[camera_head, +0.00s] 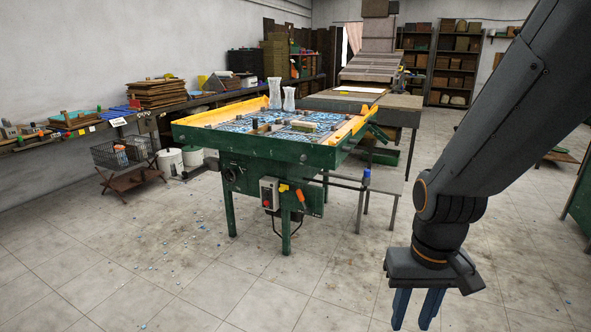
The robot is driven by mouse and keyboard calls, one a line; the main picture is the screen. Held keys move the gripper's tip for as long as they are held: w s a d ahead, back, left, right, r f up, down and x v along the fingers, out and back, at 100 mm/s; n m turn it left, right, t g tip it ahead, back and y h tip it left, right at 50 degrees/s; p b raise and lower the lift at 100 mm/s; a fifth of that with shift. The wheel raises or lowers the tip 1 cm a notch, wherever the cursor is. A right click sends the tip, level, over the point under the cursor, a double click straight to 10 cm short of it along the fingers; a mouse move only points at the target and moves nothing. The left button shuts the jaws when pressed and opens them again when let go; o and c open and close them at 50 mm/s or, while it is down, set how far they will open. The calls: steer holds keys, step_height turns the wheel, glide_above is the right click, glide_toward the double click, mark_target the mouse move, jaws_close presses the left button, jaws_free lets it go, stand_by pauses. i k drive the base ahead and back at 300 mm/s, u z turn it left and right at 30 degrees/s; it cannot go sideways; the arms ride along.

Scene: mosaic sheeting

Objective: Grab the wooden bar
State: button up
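A small light wood-coloured bar (304,126) lies on the blue and white mosaic sheets on top of the green table (262,147). It is small in the view, and I cannot be sure that it is the wooden bar of the task. My gripper (411,325) hangs at the lower right, pointing down, in front of the table and well apart from the bar. Its two blue fingers stand apart with floor showing between them, and nothing is held.
Two clear vases (289,98) stand at the table's back. A control box (269,193) is on its front side. A long bench (190,106) with stacked boards runs along the left wall. A wire basket (119,153) stands left. The tiled floor in front is open, with small scattered chips.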

mark_target(265, 128)
steer(key=i, duration=1.35)
steer(key=u, duration=1.6)
steer(key=i, duration=2.6)
steer(key=z, duration=1.25)
